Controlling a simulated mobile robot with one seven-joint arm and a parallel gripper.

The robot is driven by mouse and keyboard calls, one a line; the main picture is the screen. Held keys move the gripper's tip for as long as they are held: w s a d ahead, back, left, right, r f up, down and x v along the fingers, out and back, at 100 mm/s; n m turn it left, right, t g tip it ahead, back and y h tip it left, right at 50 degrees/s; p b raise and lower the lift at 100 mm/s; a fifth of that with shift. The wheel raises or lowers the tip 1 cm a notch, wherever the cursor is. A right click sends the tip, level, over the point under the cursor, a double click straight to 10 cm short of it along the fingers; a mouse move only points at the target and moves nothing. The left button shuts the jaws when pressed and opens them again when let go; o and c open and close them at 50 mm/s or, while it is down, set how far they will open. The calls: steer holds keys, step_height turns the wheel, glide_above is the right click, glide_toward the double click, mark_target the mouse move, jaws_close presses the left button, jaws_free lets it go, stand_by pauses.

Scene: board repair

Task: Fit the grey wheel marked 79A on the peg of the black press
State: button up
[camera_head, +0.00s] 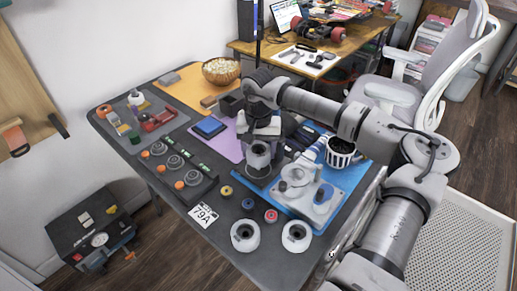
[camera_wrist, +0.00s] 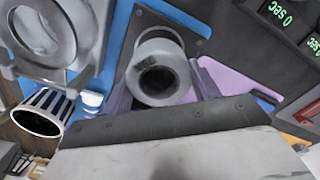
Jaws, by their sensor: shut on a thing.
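My gripper (camera_head: 262,132) is shut on a grey wheel (camera_head: 258,157), held over the table. My gripper hides the rest, and no peg shows. I cannot tell whether the wheel touches the plate. A white card reading 79A (camera_head: 204,216) lies on the table.
Two pale wheels (camera_head: 245,236) (camera_head: 297,236) stand at the front edge. A grey machine (camera_head: 305,184) sits on a blue mat to the right, with a ribbed black-and-white cup (camera_head: 340,152) behind it. Timers with orange knobs (camera_head: 172,161) stand left. Small coloured rings lie in front.

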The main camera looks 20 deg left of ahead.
steer(key=shift+f+b, duration=1.9)
stand_by(1.7)
steer(key=o, duration=1.5)
steer(key=shift+c, duration=0.2)
steer(key=shift+r+p, duration=1.85)
steer(key=shift+r, duration=1.65)
